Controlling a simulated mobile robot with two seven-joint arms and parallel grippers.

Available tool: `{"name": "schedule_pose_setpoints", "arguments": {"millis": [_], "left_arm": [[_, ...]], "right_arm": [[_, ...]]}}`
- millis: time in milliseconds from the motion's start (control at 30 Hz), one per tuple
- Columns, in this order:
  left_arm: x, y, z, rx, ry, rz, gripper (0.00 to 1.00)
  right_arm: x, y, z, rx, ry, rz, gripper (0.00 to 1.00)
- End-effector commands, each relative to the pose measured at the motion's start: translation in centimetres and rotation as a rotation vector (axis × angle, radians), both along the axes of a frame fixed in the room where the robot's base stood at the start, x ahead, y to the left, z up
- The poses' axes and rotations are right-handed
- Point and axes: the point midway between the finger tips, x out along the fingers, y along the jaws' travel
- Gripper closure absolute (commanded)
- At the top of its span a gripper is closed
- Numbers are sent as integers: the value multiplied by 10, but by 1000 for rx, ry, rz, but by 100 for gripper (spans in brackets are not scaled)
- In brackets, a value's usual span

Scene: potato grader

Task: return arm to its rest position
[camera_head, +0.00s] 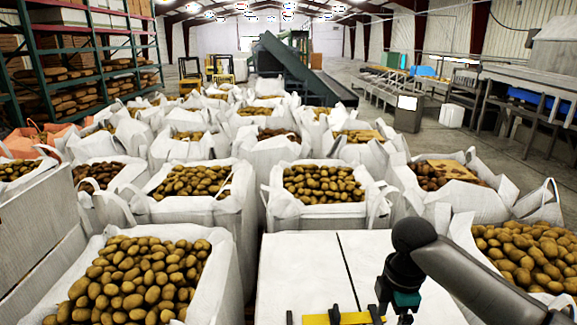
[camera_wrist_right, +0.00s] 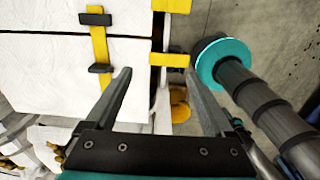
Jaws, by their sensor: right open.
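My right arm (camera_head: 480,275) comes in from the right in the head view, bent downward over the front edge of a white flat-topped surface. Its gripper shows in the right wrist view (camera_wrist_right: 162,85) with two grey fingers spread wide apart and nothing between them. Below the fingers, that view shows the white surface (camera_wrist_right: 50,60), yellow straps with black clips, and grey floor. My left gripper is in neither view.
Open white bulk bags of potatoes (camera_head: 325,215) crowd around the surface, with one close at front left (camera_head: 225,265) and another at right. A yellow bar (camera_head: 345,319) lies near the bottom edge. A conveyor (camera_head: 300,70) and pallet racks (camera_head: 80,65) stand farther back.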

Motion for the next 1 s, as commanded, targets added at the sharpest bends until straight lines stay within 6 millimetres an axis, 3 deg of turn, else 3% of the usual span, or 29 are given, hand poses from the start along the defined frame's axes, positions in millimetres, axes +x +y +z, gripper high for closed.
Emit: {"name": "schedule_pose_setpoints", "arguments": {"millis": [33,167,367,600,767,1000], "left_arm": [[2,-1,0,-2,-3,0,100],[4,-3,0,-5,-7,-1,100],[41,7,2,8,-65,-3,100],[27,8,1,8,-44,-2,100],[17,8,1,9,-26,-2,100],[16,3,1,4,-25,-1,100]], "right_arm": [[-10,13,-11,16,4,-3,12],[-24,33,-26,44,-14,-45,12],[-55,68,-49,111,-44,-154,12],[-104,102,-67,224,-91,-421,12],[-135,105,-69,281,-116,-660,12],[-178,83,-67,301,-160,-1027,12]]}}
